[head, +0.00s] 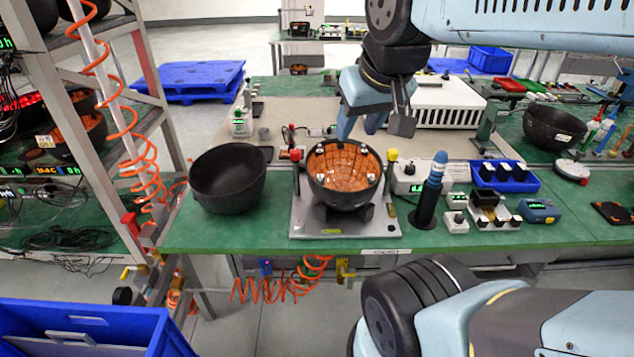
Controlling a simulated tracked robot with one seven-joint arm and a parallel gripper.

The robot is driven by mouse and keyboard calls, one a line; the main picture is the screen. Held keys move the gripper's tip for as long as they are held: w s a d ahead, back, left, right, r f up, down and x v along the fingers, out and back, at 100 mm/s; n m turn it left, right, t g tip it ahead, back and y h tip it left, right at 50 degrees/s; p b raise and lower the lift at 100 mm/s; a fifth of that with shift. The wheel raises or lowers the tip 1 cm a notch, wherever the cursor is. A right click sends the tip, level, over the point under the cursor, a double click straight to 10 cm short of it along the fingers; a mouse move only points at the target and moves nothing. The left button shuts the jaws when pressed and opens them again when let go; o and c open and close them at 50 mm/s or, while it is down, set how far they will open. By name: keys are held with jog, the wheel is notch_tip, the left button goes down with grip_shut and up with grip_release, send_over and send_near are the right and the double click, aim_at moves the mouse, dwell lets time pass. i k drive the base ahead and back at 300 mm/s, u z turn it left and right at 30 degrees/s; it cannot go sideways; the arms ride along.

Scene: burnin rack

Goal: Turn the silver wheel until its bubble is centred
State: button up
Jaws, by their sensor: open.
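A grey levelling plate (302,218) lies on the green bench and carries a dark bowl-shaped shell (345,196) with an orange lining, on a dark cradle. A small yellow-green bubble vial (332,231) sits at the plate's front edge; its bubble is too small to read. A red knob (295,155) stands at the plate's back left and a yellow knob (392,155) at its back right. I cannot make out a silver wheel for certain. My gripper (360,132) is open and empty, pointing down above and behind the lined shell, apart from the knobs.
An empty black bowl (228,180) stands left of the plate. Right of it are a dark post with a blue handle (431,190), small meters and a blue bin (505,176). A coiled orange hose hangs by the left rack. The bench's front left strip is clear.

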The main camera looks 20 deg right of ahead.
aim_at(299, 226)
jog(key=u, duration=1.2)
jog(key=k, duration=1.3)
jog(key=z, duration=0.85)
jog(key=i, duration=1.05)
